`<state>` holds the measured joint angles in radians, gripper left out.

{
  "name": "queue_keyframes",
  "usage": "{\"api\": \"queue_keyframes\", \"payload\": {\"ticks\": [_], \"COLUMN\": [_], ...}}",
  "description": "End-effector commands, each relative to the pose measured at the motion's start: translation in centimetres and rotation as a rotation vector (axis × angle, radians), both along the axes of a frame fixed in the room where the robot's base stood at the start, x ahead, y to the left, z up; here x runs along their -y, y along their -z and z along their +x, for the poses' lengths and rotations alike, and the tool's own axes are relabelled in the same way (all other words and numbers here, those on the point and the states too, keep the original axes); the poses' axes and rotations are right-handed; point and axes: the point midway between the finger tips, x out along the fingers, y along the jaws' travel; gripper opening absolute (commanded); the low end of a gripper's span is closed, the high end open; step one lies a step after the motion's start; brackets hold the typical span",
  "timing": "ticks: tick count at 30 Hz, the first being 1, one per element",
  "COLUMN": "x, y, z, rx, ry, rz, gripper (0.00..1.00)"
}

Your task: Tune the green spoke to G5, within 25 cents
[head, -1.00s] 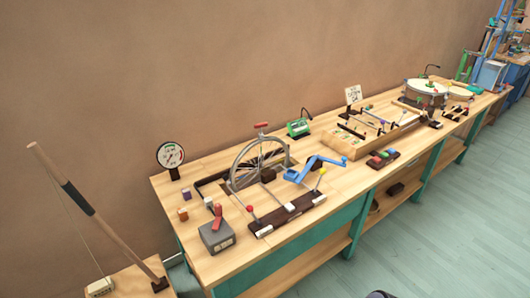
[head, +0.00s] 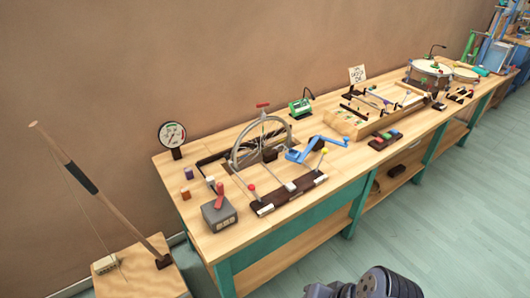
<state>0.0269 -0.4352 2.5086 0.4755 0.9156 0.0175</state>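A spoked wheel (head: 262,143) stands upright in a frame on the left half of the wooden bench. Its spokes are thin and grey at this size, and I cannot pick out a green one. A red piece (head: 263,105) sits at the top of the wheel. A blue crank (head: 317,149) is at its right side. A round white dial (head: 172,134) stands at the bench's back left. A small green-framed device (head: 301,107) stands behind the wheel. Dark parts of my arm show at the bottom edge, but my gripper is not visible.
A grey box with a red lever (head: 219,215) sits at the front left corner. A dark rail (head: 290,195) lies before the wheel. A wooden tray (head: 375,115) and drum (head: 429,73) stand farther right. The floor (head: 450,215) in front is clear.

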Motion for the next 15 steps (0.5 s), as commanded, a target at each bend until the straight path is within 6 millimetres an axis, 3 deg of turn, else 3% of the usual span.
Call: {"api": "queue_keyframes", "payload": {"ticks": [15], "x": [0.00], "y": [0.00], "z": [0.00], "rx": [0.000], "ry": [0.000], "rz": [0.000], "gripper": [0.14]}}
